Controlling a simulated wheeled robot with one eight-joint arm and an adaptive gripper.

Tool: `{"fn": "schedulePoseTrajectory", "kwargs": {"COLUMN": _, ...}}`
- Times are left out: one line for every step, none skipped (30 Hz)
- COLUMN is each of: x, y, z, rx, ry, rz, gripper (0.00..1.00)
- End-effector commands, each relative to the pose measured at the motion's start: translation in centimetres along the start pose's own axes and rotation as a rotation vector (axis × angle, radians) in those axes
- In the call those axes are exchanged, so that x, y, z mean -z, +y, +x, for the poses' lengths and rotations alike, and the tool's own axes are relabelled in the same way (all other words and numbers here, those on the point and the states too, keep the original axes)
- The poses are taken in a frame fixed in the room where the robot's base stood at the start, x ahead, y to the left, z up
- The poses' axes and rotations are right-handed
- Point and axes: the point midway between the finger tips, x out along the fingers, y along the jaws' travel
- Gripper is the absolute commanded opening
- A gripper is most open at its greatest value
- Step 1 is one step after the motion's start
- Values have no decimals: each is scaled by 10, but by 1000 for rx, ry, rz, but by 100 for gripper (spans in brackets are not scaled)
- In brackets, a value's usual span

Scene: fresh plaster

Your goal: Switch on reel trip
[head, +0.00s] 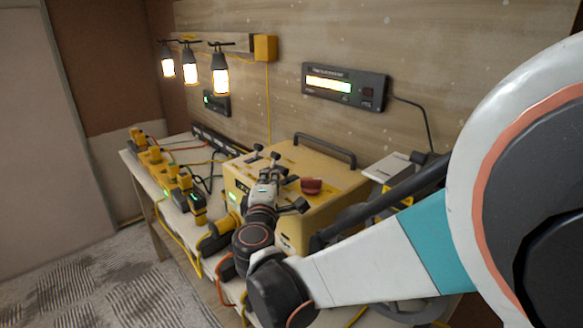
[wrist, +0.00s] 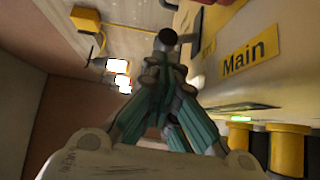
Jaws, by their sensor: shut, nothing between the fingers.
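The yellow power box (head: 325,168) stands on the bench with a dark carry handle, a red mushroom button (head: 312,185) and small black-tipped levers (head: 258,148) on its top. I cannot read which lever is marked reel trip. In the wrist view a yellow label (wrist: 249,55) reads "Main". My gripper (head: 272,168) is shut and empty at the top of the box, among the levers. In the wrist view my fingertips (wrist: 163,62) are just below a dark round lever knob (wrist: 168,37); I cannot tell whether they touch it. My fingers hide part of the lever.
Three lit lamps (head: 190,72) hang at the back left. A wall display (head: 345,86) shows a bright yellow bar. Yellow plugs (head: 155,155) and loose cables crowd the bench's left side. The power box's carry handle (head: 325,148) rises behind my gripper.

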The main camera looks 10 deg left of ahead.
Motion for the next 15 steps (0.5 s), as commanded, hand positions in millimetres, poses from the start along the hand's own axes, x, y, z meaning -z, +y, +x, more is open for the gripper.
{"fn": "schedulePoseTrajectory", "kwargs": {"x": 0, "y": 0, "z": 0, "rx": 0, "ry": 0, "rz": 0, "gripper": 0}}
{"fn": "schedulePoseTrajectory", "kwargs": {"x": 0, "y": 0, "z": 0, "rx": 1, "ry": 0, "rz": 1, "gripper": 0}}
{"fn": "schedulePoseTrajectory", "kwargs": {"x": 0, "y": 0, "z": 0, "rx": 2, "ry": 0, "rz": 2, "gripper": 0}}
{"fn": "schedulePoseTrajectory", "kwargs": {"x": 0, "y": 1, "z": 0, "rx": 4, "ry": 0, "rz": 3, "gripper": 0}}
{"fn": "schedulePoseTrajectory", "kwargs": {"x": 0, "y": 1, "z": 0, "rx": 6, "ry": 0, "rz": 6, "gripper": 0}}
{"fn": "schedulePoseTrajectory", "kwargs": {"x": -1, "y": 2, "z": 1, "rx": 10, "ry": 0, "rz": 10, "gripper": 0}}
{"fn": "schedulePoseTrajectory", "kwargs": {"x": -1, "y": 3, "z": 1, "rx": 15, "ry": 0, "rz": 14, "gripper": 0}}
{"fn": "schedulePoseTrajectory", "kwargs": {"x": -1, "y": 4, "z": 1, "rx": 21, "ry": 0, "rz": 21, "gripper": 0}}
{"fn": "schedulePoseTrajectory", "kwargs": {"x": -2, "y": 5, "z": 1, "rx": 28, "ry": 0, "rz": 28, "gripper": 0}}
{"fn": "schedulePoseTrajectory", "kwargs": {"x": -2, "y": 6, "z": 2, "rx": 33, "ry": 0, "rz": 33, "gripper": 0}}
{"fn": "schedulePoseTrajectory", "kwargs": {"x": -2, "y": 5, "z": 2, "rx": 36, "ry": 0, "rz": 37, "gripper": 0}}
{"fn": "schedulePoseTrajectory", "kwargs": {"x": -2, "y": 5, "z": 2, "rx": 40, "ry": 0, "rz": 40, "gripper": 0}}
{"fn": "schedulePoseTrajectory", "kwargs": {"x": -2, "y": 5, "z": 2, "rx": 42, "ry": 0, "rz": 43, "gripper": 0}}
{"fn": "schedulePoseTrajectory", "kwargs": {"x": -2, "y": 6, "z": 2, "rx": 45, "ry": 0, "rz": 45, "gripper": 0}}
{"fn": "schedulePoseTrajectory", "kwargs": {"x": -2, "y": 6, "z": 2, "rx": 49, "ry": 0, "rz": 49, "gripper": 0}}
